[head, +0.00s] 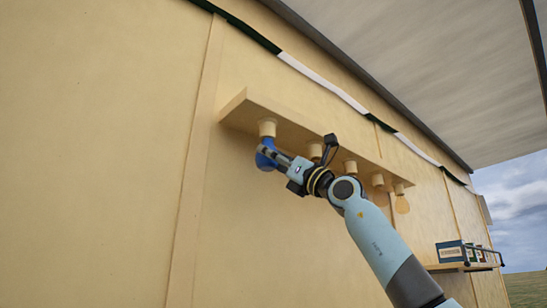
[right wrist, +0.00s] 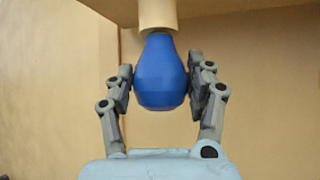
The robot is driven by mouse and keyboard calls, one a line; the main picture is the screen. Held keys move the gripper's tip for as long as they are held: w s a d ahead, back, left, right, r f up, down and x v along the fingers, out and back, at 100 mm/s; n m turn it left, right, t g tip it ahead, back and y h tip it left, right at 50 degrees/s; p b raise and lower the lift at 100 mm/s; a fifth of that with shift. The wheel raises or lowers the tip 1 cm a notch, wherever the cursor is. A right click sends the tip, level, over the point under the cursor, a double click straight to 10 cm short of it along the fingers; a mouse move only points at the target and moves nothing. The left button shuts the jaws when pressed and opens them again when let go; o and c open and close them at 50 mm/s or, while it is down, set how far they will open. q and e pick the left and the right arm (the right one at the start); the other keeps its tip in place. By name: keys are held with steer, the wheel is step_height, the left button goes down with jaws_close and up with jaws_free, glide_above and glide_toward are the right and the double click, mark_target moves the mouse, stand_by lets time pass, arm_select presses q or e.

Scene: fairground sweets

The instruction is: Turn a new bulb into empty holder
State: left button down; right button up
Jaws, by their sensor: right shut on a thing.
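A blue bulb (right wrist: 160,75) hangs upright below a cream holder (right wrist: 157,14) in the right wrist view, its narrow neck meeting the holder's lower rim. Whether the neck is threaded in cannot be told. In the head view the blue bulb (head: 264,160) is under the leftmost holder (head: 267,127) of a row on a wooden board (head: 290,127). My right gripper (head: 268,154) is shut on the bulb, one finger on each side. My left gripper is not in view.
My right arm hides part of the row. A small shelf (head: 462,267) with boxes (head: 451,251) stands out lower right. The wall at left is clear.

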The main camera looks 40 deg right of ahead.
stand_by(0.5)
steer(key=shift+w+d+f+n+g+y+b, duration=0.1)
steer(key=shift+n+g+y+b, duration=0.4)
steer(key=shift+y, duration=0.3)
steer(key=shift+d+f+n+g+y+b, duration=0.1)
steer(key=shift+n+g+y+b, duration=0.2)
steer(key=shift+y+b, duration=0.4)
steer(key=shift+a+r+y, duration=0.1)
steer(key=shift+r+y, duration=0.1)
steer(key=shift+y, duration=0.3)
steer(key=shift+f, duration=0.3)
steer(key=shift+r, duration=0.3)
